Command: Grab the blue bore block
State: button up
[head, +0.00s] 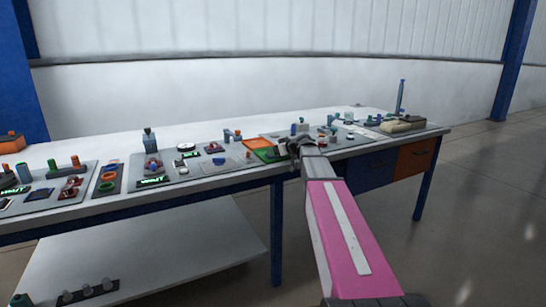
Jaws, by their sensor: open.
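My arm reaches from the lower right over the front edge of a long workbench (240,180). My gripper (292,141) is open above the bench, near a green and orange tray. Its fingers are small and dark in this view, and I see nothing held between them. A small dark blue block-like part (150,144) stands upright on a grey panel left of my gripper. A small blue part (293,129) shows just behind my gripper. I cannot tell which of these, if either, is the blue bore block.
Grey panels with several small parts line the bench. A thin blue post (401,96) stands at the far right end near beige blocks (402,125). A lower shelf (150,262) is mostly clear. Floor at right is free.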

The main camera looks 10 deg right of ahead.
jog(key=shift+w, duration=0.1)
jog(key=shift+c, duration=0.3)
jog(key=shift+a, duration=0.1)
jog(key=c, duration=1.1)
jog(key=shift+c, duration=0.2)
